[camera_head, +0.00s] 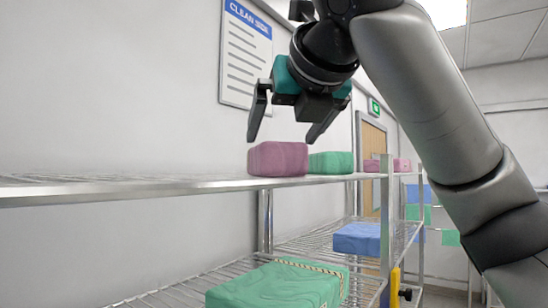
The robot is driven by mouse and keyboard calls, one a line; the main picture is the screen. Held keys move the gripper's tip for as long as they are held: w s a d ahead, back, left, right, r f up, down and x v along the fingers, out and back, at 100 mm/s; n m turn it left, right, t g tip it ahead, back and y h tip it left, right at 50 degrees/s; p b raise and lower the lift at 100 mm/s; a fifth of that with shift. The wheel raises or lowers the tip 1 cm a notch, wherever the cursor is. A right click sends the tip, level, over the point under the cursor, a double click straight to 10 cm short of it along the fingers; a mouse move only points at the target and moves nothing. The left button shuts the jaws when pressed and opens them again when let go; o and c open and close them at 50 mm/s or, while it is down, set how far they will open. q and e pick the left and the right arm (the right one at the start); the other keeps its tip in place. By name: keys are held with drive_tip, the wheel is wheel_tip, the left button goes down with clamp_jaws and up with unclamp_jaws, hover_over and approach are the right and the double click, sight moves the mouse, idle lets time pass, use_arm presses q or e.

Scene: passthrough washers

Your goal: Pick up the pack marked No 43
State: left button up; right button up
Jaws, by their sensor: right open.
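Several wrapped packs are in view, and I cannot read a number on any of them, so I cannot tell which is No 43. A mauve pack (278,160) sits at the edge of the upper shelf (120,187), with a green pack (332,163) just behind and right of it. A blue pack (357,238) and a larger green pack (265,287) with a striped tape band lie on the lower wire shelf. My right gripper (283,139) is open and empty, pointing down, with its fingertips appearing just above the mauve pack. My left gripper is out of view.
A shelf post (386,215) stands right of the packs. More pink packs (400,165) sit farther along. The wall with a "CLEAN SIDE" sign (247,55) is behind the gripper. The upper shelf's left part is bare.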

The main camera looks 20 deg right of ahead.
drive_tip(key=shift+w+f, duration=0.2)
drive_tip(key=shift+w, duration=0.2)
drive_tip(key=p+x, duration=0.1)
drive_tip(key=x, duration=0.3)
drive_tip(key=shift+w+f+p, duration=0.1)
drive_tip(key=shift+w+p, duration=0.15)
drive_tip(key=shift+p, duration=0.15)
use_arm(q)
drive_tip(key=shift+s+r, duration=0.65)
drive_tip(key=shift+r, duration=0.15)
use_arm(e)
drive_tip(key=shift+s, duration=0.1)
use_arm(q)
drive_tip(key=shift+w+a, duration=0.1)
use_arm(e)
drive_tip(key=c, duration=1.3)
